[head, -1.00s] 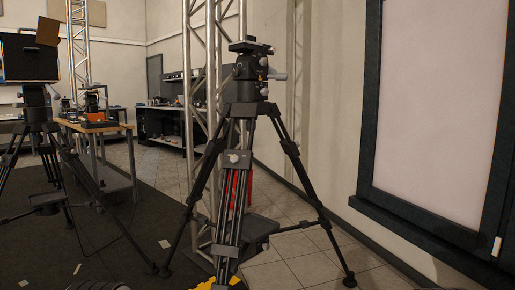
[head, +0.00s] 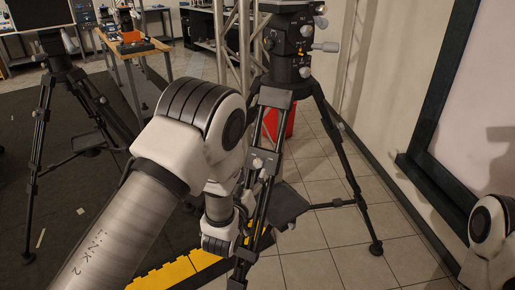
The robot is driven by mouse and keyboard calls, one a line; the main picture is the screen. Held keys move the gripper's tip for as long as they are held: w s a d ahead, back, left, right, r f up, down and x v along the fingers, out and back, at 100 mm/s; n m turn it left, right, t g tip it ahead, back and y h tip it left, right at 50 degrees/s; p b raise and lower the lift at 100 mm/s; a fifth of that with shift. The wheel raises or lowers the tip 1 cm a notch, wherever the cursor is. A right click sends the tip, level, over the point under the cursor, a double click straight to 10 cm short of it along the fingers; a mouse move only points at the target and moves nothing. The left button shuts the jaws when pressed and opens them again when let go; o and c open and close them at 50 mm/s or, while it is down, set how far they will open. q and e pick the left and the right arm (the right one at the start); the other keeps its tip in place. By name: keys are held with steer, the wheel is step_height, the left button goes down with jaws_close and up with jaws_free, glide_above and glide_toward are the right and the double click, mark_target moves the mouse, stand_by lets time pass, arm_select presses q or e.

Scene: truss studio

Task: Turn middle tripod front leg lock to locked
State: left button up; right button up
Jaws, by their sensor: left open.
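The middle tripod stands at centre right, with its black head (head: 291,45) near the top edge. Its front leg (head: 268,200) slopes down toward me. The front leg lock, a pale knob on a dark collar (head: 262,162), sits partway down that leg. My left arm reaches in from the lower left, its wrist beside and below the lock. My left gripper (head: 247,228) is open near the leg, below the knob; its fingers are small and partly hidden, so I cannot tell whether they touch the leg. My right gripper is out of view.
A second tripod (head: 63,95) stands at left, with a wooden workbench (head: 130,43) behind it. Yellow-edged plates (head: 178,272) lie near the front leg. A truss tower (head: 232,45) rises behind. A dark-framed panel (head: 436,150) is at right. Tiled floor is clear right of the tripod.

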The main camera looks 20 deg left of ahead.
mark_target(257, 164)
arm_select(q)
steer(key=w, duration=0.6)
steer(key=shift+w+a+f, duration=0.1)
steer(key=shift+w+f, duration=0.1)
steer(key=shift+w, duration=0.15)
jaws_close()
